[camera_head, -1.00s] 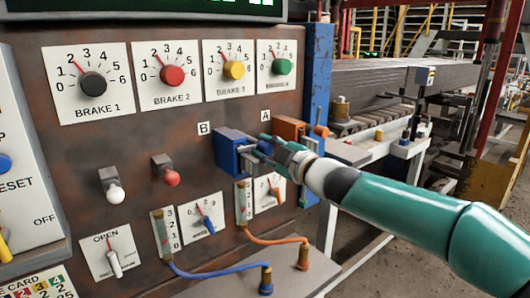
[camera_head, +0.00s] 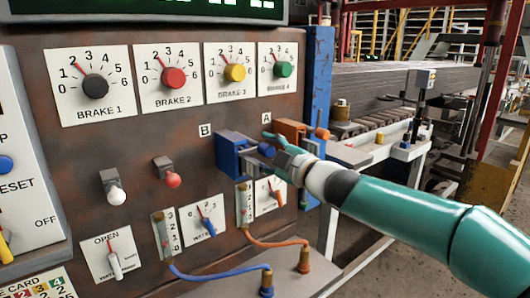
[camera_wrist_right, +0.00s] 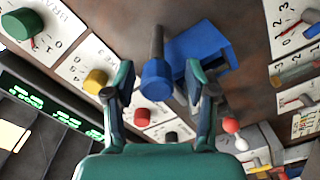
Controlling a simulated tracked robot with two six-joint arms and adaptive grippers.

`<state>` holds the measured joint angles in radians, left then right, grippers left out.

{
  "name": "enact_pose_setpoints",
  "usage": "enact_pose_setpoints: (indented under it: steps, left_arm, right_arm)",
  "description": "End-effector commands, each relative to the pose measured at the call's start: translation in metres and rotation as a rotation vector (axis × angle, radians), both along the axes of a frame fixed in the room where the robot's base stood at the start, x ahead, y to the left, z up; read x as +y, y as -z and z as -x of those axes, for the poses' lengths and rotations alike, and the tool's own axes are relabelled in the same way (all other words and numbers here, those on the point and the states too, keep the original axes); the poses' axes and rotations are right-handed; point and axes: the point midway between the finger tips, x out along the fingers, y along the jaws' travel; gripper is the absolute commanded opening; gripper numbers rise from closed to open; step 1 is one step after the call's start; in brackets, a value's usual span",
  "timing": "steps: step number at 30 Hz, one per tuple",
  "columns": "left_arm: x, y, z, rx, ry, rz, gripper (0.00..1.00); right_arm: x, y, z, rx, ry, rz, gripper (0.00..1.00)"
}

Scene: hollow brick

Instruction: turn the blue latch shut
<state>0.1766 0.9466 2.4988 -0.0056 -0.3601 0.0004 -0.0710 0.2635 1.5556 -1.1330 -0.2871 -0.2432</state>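The blue latch has a box-shaped blue housing (camera_head: 230,153) on the rusty panel, beside label B, and a dark rod with a blue knob (camera_head: 266,150). In the right wrist view the rod rises from the housing (camera_wrist_right: 205,50) and ends in the blue knob (camera_wrist_right: 157,82). My right gripper (camera_head: 273,147) is at the latch. The fingers partly hide the knob in the head view. My left gripper is not in view.
An orange latch (camera_head: 290,130) stands close to the right, behind my right gripper. Brake dials (camera_head: 95,84) line the panel above. Two small levers (camera_head: 166,171), gauges and cables (camera_head: 220,277) lie left and below. A blue post (camera_head: 318,90) bounds the panel's right edge.

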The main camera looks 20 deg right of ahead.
Motion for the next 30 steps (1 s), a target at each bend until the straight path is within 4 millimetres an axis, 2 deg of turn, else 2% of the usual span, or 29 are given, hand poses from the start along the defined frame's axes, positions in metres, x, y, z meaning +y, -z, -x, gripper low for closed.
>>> enact_pose_setpoints:
  steps: [8, 11, 24, 30]
  left_arm:
    - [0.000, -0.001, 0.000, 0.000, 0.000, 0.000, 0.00]
    - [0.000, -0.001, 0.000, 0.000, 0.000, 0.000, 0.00]
    - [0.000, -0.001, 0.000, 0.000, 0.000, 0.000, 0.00]
    - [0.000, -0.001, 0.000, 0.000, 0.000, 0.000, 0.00]
  right_arm:
    - [-0.005, -0.001, 0.007, -0.001, 0.003, 0.000, 0.56]
    - [-0.009, -0.001, 0.019, 0.000, 0.005, -0.001, 0.56]
    - [-0.037, 0.000, 0.096, -0.001, 0.003, 0.000, 0.56]
    - [-0.042, 0.001, 0.111, 0.001, 0.002, -0.001, 0.56]
